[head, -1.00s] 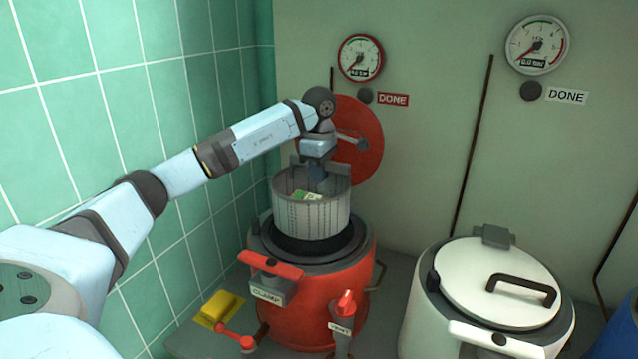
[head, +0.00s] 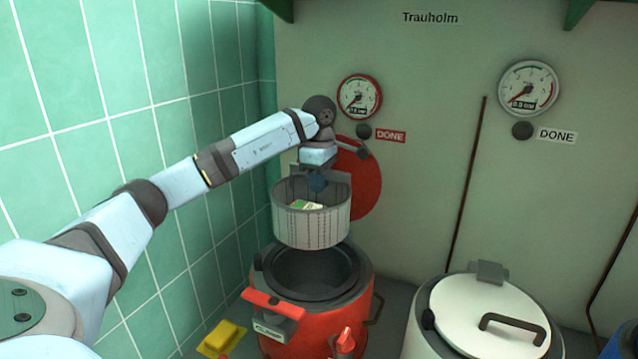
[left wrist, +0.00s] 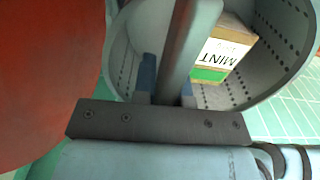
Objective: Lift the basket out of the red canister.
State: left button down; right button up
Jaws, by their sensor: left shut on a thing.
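The grey perforated basket (head: 312,222) hangs in the air above the open red canister (head: 330,322). A visible gap shows the canister's dark round mouth (head: 312,272) below it. My left gripper (head: 318,182) is shut on the basket at its top, with the arm reaching in from the left. In the left wrist view, the blue-tipped fingers (left wrist: 166,85) are around a grey bar that crosses the basket (left wrist: 272,82). A box marked MINT (left wrist: 224,50), with a green band, lies inside the basket. My right gripper is in neither view.
The round red lid (head: 362,190) stands open behind the basket. A white-lidded canister (head: 480,312) is to the right. A green tiled wall (head: 180,90) is close on the left. Gauges (head: 360,97) hang on the back wall. A yellow block (head: 222,338) lies at the front left.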

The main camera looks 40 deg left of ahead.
pick_arm(q)
jog(key=shift+r+p, duration=2.65)
jog(key=shift+r, duration=0.85)
jog(key=shift+r+p, duration=0.8)
jog(key=shift+r, duration=0.15)
jog(key=shift+r+p, duration=0.5)
jog(key=shift+r, duration=0.15)
jog(key=shift+r+p, duration=0.4)
jog(key=shift+r, duration=0.25)
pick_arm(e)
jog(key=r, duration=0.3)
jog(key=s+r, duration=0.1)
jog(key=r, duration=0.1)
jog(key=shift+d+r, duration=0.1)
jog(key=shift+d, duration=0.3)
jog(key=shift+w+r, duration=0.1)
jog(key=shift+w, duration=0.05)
